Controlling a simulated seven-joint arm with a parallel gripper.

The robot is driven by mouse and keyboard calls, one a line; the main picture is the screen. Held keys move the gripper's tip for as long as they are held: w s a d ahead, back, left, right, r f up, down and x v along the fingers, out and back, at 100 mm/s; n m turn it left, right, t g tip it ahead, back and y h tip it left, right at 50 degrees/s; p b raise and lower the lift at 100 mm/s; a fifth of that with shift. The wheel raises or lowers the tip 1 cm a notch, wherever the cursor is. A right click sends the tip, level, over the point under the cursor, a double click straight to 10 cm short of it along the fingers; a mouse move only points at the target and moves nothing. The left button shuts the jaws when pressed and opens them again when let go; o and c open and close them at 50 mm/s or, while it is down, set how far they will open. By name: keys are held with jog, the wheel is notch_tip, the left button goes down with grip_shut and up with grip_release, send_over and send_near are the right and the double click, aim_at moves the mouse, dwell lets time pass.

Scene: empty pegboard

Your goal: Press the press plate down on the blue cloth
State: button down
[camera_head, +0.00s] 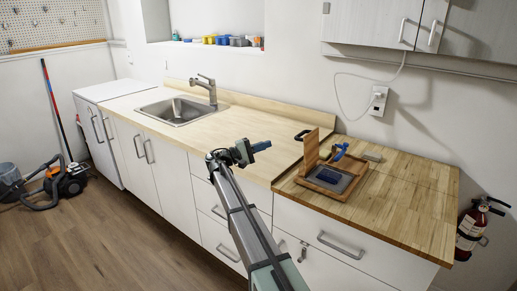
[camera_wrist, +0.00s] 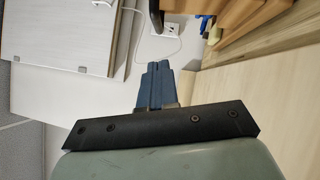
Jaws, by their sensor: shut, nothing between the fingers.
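The wooden press (camera_head: 350,189) sits on the wooden counter at the right. Its press plate appears to be the upright wooden board (camera_head: 311,149) at the left side of the base. The blue cloth (camera_head: 329,176) lies flat in the base, dark and small in view. A blue handle-like part (camera_head: 340,151) stands behind the cloth; I cannot tell what it joins. My gripper (camera_head: 266,146) is left of the press, above the counter, apart from it. In the wrist view the blue fingers (camera_wrist: 157,68) are together and empty. Part of the press (camera_wrist: 243,18) shows at the top right there.
A small grey block (camera_head: 372,156) lies behind the press. A black curved handle (camera_head: 303,135) is behind the upright board. A sink (camera_head: 178,110) with a faucet is at the left. The pale counter (camera_head: 225,120) between is clear. A white cable hangs at the wall outlet (camera_head: 378,101).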

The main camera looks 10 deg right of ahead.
jog(key=s+d+r, duration=0.1)
jog(key=d+r, duration=0.1)
jog(key=d, duration=0.6)
jog(key=shift+s+d+r, duration=0.15)
jog(key=s+d+r+m+g+y, duration=0.1)
jog(key=s+d+r+m+y, duration=0.2)
jog(key=s+d+m+y, duration=0.3)
jog(key=s+d+f+m+t+y, duration=0.3)
jog(key=s+d+f+m, duration=0.3)
jog(key=s+d, duration=0.3)
jog(key=shift+m+t+y, duration=0.3)
jog(key=shift+m+y, duration=0.3)
jog(key=shift+y, duration=0.2)
dwell(0.3)
jog(key=shift+s, duration=0.1)
dwell(0.4)
